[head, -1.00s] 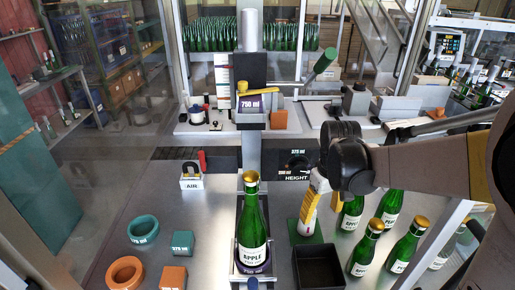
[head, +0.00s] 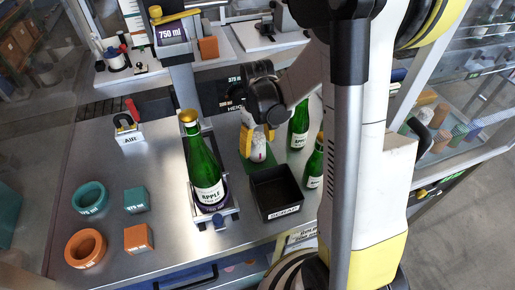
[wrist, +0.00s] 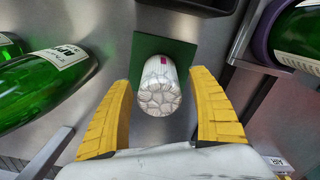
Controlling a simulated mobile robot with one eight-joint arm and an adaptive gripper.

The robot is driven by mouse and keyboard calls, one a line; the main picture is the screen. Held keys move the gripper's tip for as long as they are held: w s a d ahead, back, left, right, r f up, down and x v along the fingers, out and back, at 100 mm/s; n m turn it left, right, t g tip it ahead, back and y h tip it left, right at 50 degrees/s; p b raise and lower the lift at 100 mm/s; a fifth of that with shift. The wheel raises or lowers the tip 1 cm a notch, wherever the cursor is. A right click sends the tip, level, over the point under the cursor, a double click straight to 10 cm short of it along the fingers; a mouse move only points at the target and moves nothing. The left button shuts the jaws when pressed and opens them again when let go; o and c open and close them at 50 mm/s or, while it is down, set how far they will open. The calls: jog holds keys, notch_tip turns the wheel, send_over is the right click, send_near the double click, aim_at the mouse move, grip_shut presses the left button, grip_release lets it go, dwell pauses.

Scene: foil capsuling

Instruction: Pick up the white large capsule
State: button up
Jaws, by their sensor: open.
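The white large capsule (wrist: 160,86) stands on a green mat (wrist: 150,44), its pale, crinkle-patterned surface facing the wrist camera. In the head view the capsule (head: 257,152) is partly hidden by my gripper. My gripper (wrist: 160,78) is open, with one yellow finger on each side of the capsule. Gaps show between the fingers and the capsule in the wrist view. In the head view my gripper (head: 257,140) points down over the mat.
A black scrap bin (head: 284,213) stands just in front of the mat. A green bottle (head: 205,165) stands upright in a holder to the left. More green bottles (head: 299,128) stand close on the right. Teal and orange rings and blocks (head: 136,200) lie at left.

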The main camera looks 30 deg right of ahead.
jog(key=shift+f, duration=0.65)
jog(key=c, duration=0.8)
notch_tip(320, 180, up, 10)
jog(key=p, duration=0.2)
